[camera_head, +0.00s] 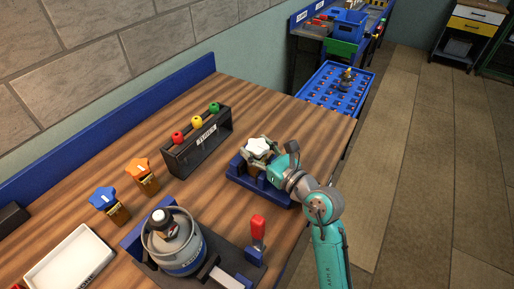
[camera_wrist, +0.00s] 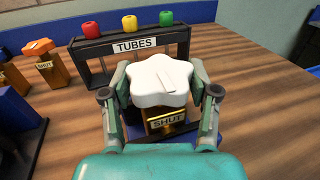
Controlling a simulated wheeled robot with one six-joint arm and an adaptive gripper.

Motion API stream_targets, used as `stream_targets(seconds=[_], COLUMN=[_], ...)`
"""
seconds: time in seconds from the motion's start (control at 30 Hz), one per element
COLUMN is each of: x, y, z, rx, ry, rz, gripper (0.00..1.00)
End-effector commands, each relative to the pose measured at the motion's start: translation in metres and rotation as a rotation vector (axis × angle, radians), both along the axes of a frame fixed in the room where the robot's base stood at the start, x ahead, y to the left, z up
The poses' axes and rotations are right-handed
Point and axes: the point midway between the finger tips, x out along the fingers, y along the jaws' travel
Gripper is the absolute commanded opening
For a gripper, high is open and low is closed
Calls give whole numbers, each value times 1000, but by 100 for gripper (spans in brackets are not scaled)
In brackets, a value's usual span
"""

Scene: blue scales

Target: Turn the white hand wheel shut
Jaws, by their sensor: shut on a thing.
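The wheel's stand is a blue base (camera_head: 243,172) near the table's right edge.
A black rack labelled "TUBES" (camera_head: 196,146) with red, yellow and green tops stands behind. Orange (camera_head: 138,168) and blue (camera_head: 103,199) hand wheels, a grey gas cylinder (camera_head: 173,243), a red-handled clamp (camera_head: 258,228) and a white tray (camera_head: 70,262) are to the left and front.

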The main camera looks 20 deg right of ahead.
Motion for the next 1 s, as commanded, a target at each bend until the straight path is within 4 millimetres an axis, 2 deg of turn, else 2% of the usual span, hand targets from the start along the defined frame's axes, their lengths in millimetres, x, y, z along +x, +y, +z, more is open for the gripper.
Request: stream_targets(seconds=[0.57, 0.6, 0.67, 0.7, 1.0], x=[0, 0, 0, 0, 0], y=[0, 0, 0, 0, 0], z=[0, 0, 0, 0, 0], rx=[0, 0, 0, 0, 0], ry=[1, 1, 1, 1, 1], rz=[-30, -30, -30, -30, -29], gripper=[25, 67, 82, 86, 86])
